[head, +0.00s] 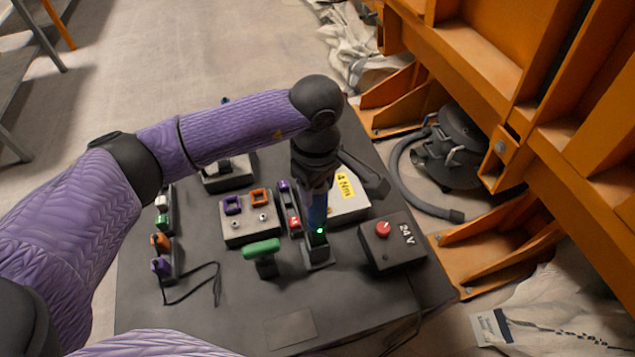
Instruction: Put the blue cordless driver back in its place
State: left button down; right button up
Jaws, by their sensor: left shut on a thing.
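The blue cordless driver (317,214) is upright near the right of the dark table top. My left gripper (318,190) comes down from above and is shut on its upper part. The fingers and wrist hide much of the driver. Its lower end meets a small grey holder (318,256) in the picture, with a green light at the join. I cannot tell whether it is fully seated in the holder. My right gripper is not in view.
A 24 V box (406,247) with a red button stands right of the holder. A green-handled tool (262,250) stands close on its left. A grey block (250,228) with purple and orange pieces and a yellow-labelled box (345,200) are behind. The front table area is mostly clear.

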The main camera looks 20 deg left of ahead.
aim_at(318, 207)
pick_arm(q)
jog(key=shift+f+b, duration=2.65)
jog(key=shift+f, duration=0.3)
grip_release()
jog(key=shift+r+p, duration=2.65)
jog(key=shift+r, duration=1.45)
jog(key=shift+f, duration=0.1)
